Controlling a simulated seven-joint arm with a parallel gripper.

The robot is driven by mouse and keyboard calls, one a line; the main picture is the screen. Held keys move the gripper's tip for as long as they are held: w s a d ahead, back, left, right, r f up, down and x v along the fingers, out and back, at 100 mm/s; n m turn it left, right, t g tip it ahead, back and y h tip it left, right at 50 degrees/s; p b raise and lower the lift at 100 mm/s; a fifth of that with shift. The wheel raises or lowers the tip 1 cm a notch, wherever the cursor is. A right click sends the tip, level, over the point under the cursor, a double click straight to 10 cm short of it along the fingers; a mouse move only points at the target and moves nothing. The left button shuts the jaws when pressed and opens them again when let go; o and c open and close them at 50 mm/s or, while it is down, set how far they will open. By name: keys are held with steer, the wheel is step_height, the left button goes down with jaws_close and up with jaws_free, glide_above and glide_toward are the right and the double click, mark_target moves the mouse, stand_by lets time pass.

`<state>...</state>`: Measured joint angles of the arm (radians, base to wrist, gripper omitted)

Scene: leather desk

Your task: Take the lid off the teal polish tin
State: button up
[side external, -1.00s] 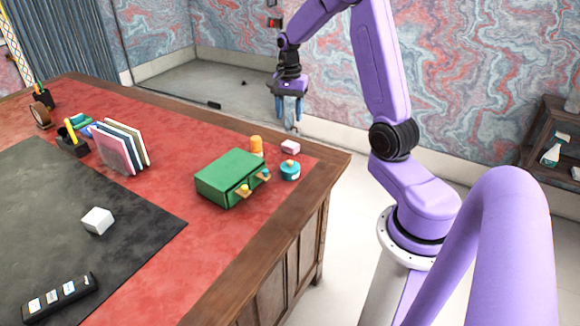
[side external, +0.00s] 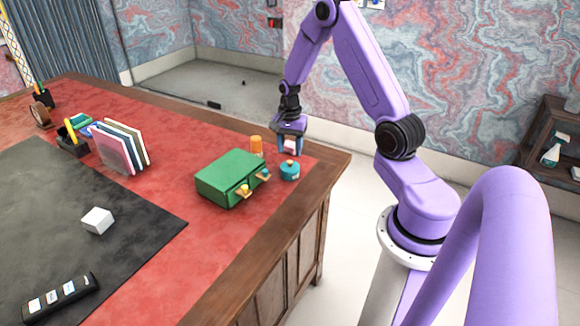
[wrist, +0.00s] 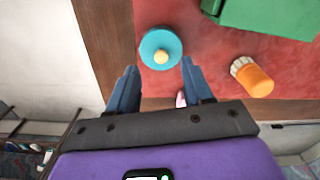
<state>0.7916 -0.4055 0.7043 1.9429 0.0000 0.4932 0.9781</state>
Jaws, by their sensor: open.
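The teal polish tin (side external: 290,173) stands on the red desk top near the desk's right edge. In the wrist view its round teal lid (wrist: 152,44) has a pale yellow knob (wrist: 161,56) and is seen from above. My gripper (side external: 289,147) is above the desk just behind the tin in the side view. In the wrist view my gripper (wrist: 157,78) is open, its two blue fingers apart, with the tin beyond the fingertips and roughly in line with the gap. The fingers do not touch the tin.
A pink block (side external: 290,147) is partly hidden by my gripper. The wooden desk edge (side external: 337,168) is close on the right.

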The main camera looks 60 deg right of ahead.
mark_target(290, 161)
steer(key=shift+d+f, duration=0.15)
steer(key=shift+f, duration=2.3)
jaws_close()
